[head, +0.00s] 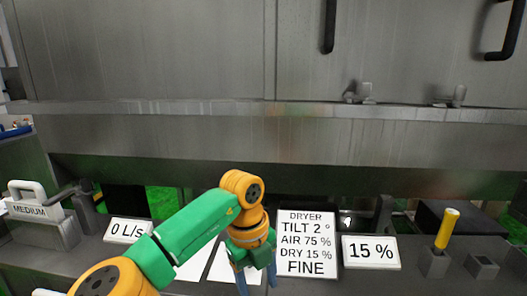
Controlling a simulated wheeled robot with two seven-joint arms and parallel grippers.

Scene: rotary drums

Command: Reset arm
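My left arm, green and orange, comes in from the lower left. The arm partly hides the white cards. My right gripper is not in view.
A "0 L/s" sign (128,230) and a "MEDIUM" block (35,208) stand at left. A "15 %" sign (371,252), a yellow-handled lever (447,229) and an empty-looking socket (482,265) stand at right. A large grey metal machine (160,60) fills the back.

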